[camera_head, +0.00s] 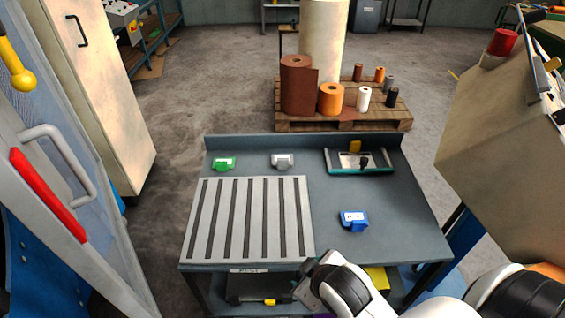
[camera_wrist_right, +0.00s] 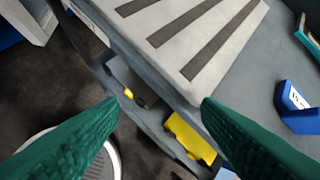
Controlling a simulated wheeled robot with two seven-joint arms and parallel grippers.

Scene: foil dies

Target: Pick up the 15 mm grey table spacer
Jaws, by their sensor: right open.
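The grey table spacer (camera_head: 283,160) sits at the back of the workbench in the head view, behind the slotted plate (camera_head: 202,220). It has a pale label; its size marking is too small to read. It is outside the right wrist view. My right gripper (camera_wrist_right: 158,108) is open and empty, with green ridged fingers wide apart. It is over the bench's front edge, well in front of the spacer. My left gripper is in neither view.
A green block (camera_head: 224,163) is left of the grey spacer. A blue block (camera_head: 353,221) lies right of the plate, and a tray (camera_head: 345,172) stands at the back right. A yellow item (camera_wrist_right: 190,138) is on the lower shelf. Bench surface around the blue block is clear.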

